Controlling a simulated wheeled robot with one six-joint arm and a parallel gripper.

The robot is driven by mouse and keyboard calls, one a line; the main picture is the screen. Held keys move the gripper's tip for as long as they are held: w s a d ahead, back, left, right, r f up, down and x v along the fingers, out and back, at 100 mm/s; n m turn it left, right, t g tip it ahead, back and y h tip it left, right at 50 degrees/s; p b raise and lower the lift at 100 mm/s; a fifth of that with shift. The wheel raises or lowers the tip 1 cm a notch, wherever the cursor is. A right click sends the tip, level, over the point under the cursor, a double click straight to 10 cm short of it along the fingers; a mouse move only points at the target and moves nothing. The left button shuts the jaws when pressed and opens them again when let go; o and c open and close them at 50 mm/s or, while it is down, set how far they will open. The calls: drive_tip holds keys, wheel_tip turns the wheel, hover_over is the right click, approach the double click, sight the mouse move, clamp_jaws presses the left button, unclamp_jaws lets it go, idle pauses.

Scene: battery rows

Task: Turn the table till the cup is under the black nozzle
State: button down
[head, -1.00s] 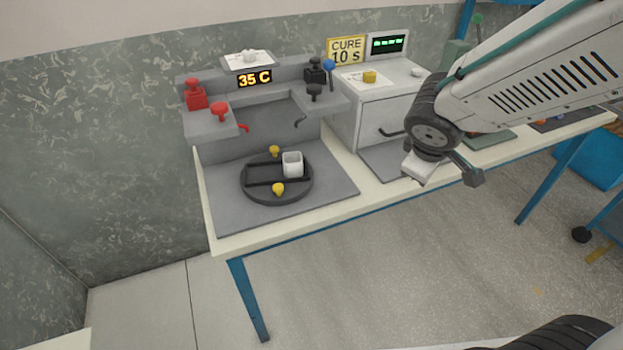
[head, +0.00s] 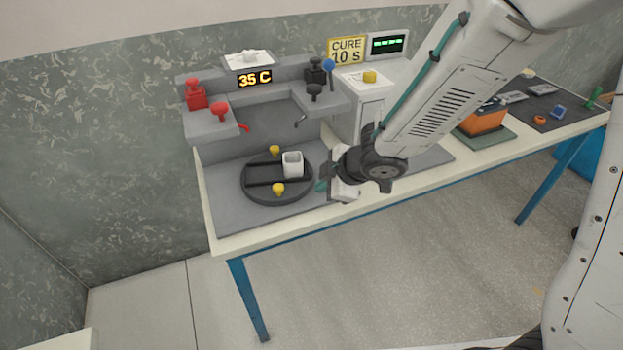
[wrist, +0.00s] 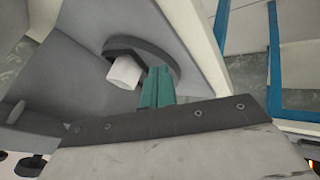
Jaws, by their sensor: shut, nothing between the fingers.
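The white square cup (head: 292,165) stands upright on the right part of the round dark turntable (head: 252,187). Two yellow pegs stand on the turntable, one at the back (head: 274,150) and one at the front (head: 278,189). The black nozzle (head: 300,121) hangs from the right ledge, behind the cup in the head view. The red nozzle (head: 244,127) hangs at the left. My gripper (head: 321,186), with teal fingers, is shut and empty just right of the turntable. In the wrist view my fingertips (wrist: 157,75) appear beside the cup (wrist: 124,72); contact is unclear.
A red-handled tap (head: 219,111) and a black-handled tap (head: 314,92) sit on the ledges. A white box with a yellow knob (head: 370,76) stands behind my arm. An orange block (head: 484,121) lies farther right. The grey mat (head: 235,212) is clear in front.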

sight(305, 184)
drive_tip(key=x, duration=0.4)
drive_tip(key=shift+f, duration=0.15)
drive_tip(key=w, duration=0.3)
drive_tip(key=shift+a+f, duration=0.15)
drive_tip(key=shift+a, duration=0.1)
drive_tip(key=shift+w+a, duration=0.1)
drive_tip(key=shift+w, duration=0.55)
